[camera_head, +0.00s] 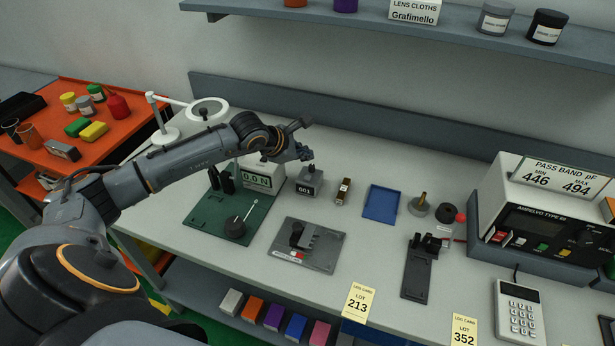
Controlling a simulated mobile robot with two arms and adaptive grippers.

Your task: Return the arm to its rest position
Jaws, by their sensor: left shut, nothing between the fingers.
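My left arm (180,165) comes in from the left and reaches over the grey bench (375,160). My left gripper (303,140) is shut and empty. In the picture it shows just above a small grey block marked 001 (309,186), in front of the bench's back edge. A gap shows between the fingers and the block, but the true height is hard to judge. The arm hides part of a green board (212,212) with a display reading 0.0 N (257,180). My right gripper is not in view.
A magnifier lamp (208,108) stands behind my arm. A grey fixture (305,245), blue tray (381,203), black fixture (417,270) and meter (540,215) stand on the bench. An orange cart (60,110) with cups and blocks is at left. A shelf (430,28) hangs above.

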